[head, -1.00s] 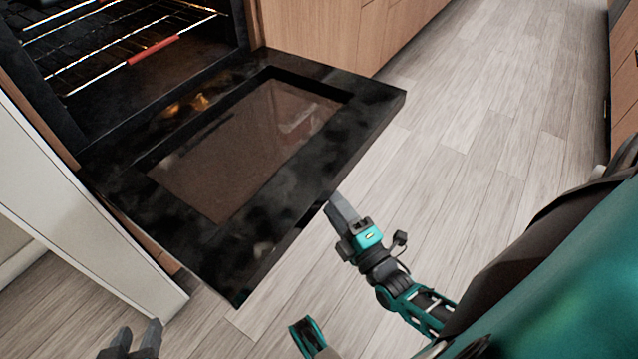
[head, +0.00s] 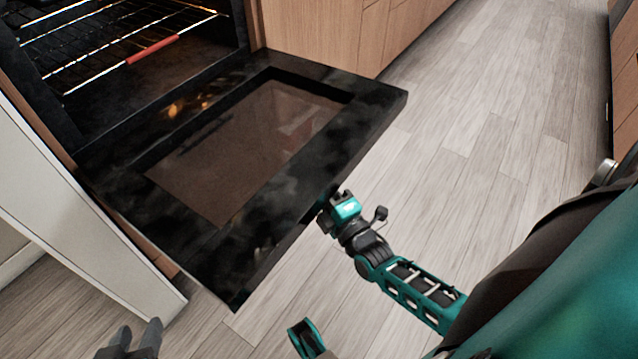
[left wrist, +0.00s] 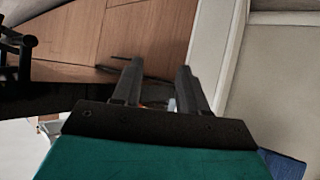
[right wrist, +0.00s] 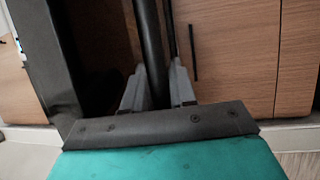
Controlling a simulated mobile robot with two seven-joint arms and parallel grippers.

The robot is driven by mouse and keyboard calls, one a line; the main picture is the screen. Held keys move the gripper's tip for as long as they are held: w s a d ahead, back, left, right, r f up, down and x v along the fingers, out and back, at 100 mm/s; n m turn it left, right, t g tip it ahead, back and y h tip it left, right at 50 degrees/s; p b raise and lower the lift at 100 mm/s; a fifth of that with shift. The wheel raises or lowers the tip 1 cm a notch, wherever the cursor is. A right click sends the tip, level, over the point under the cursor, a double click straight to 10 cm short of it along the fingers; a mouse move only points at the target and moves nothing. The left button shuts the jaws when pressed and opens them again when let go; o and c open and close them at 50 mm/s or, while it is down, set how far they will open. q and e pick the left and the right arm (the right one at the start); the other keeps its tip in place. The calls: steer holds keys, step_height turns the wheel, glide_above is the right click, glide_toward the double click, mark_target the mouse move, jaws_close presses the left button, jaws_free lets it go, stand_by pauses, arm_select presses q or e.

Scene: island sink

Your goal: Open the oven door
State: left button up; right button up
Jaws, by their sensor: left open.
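The black oven door (head: 205,235) hangs open, folded far down from the oven, with its window facing up in the head view. My right gripper (head: 330,210) is at the door's outer edge, its fingers hidden by the door. In the right wrist view a dark bar (right wrist: 151,45), which looks like the door handle, runs between the fingers of my right gripper (right wrist: 157,88); I cannot tell whether they press on it. My left gripper (head: 135,340) is open and empty at the bottom left, apart from the door. It also shows in the left wrist view (left wrist: 156,85).
The oven cavity (head: 150,70) holds wire racks, one with a red strip. Wooden cabinets (head: 320,30) stand beyond the oven. A pale panel (head: 75,215) stands left of the door. The wooden floor (head: 480,150) right of the door is clear.

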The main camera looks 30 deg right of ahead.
mark_target(318, 157)
arm_select(q)
steer(key=shift+a, duration=0.1)
arm_select(e)
jaws_close()
steer(key=shift+r, duration=0.1)
arm_select(q)
steer(key=shift+r, duration=0.1)
arm_select(e)
steer(key=shift+r, duration=0.1)
step_height(318, 157, up, 7)
steer(key=p, duration=0.8)
steer(key=shift+w+p, duration=0.1)
steer(key=shift+p, duration=0.2)
steer(key=shift+r+g+p, duration=0.25)
steer(key=shift+g+p, duration=0.15)
steer(key=shift+p, duration=0.25)
arm_select(q)
step_height(318, 157, up, 7)
steer(key=a, duration=0.1)
steer(key=shift+s+a+y, duration=0.2)
steer(key=shift+s+y, duration=0.1)
arm_select(e)
steer(key=shift+w, duration=0.1)
steer(key=shift+o, duration=1.8)
jaws_free()
steer(key=shift+f+n, duration=0.15)
steer(key=shift+n, duration=0.15)
steer(key=shift+o, duration=0.2)
